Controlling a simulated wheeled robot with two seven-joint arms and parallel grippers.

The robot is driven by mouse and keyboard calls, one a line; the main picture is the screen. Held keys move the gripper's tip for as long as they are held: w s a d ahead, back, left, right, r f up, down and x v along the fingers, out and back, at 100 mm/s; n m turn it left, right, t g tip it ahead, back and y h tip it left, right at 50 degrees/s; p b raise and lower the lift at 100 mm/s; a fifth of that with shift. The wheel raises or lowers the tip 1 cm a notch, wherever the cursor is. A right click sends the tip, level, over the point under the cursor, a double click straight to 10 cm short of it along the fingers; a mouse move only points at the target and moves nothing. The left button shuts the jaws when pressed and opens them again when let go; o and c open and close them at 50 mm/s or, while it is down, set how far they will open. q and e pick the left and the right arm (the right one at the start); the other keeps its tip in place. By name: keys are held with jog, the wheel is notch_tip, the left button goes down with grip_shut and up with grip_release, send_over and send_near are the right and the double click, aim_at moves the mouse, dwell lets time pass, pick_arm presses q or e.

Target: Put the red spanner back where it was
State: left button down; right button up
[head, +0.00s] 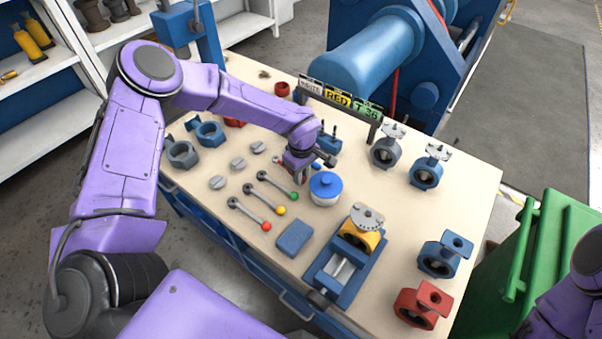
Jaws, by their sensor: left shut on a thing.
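My left gripper (304,165) reaches over the back middle of the workbench (461,190), just behind a white pot with a blue lid (326,187). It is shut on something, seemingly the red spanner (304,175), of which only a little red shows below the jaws. The arm and gripper hide most of it, so I cannot tell its pose or whether it touches the bench. My right gripper is out of view; only part of that arm shows at the lower right.
Levers with red (266,226), yellow (281,210) and green (294,195) knobs lie in front of the gripper. A blue vise (333,283) holds a yellow valve (358,238). Grey, blue and red valves line the right side. Blue machinery (370,55) stands behind.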

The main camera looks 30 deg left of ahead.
pick_arm(q)
jog(key=c, duration=0.9)
grip_release()
jog(key=shift+c, duration=0.2)
jog(key=shift+r, duration=0.1)
notch_tip(320, 180, up, 7)
jog(key=p, duration=0.6)
jog(key=shift+p, duration=0.35)
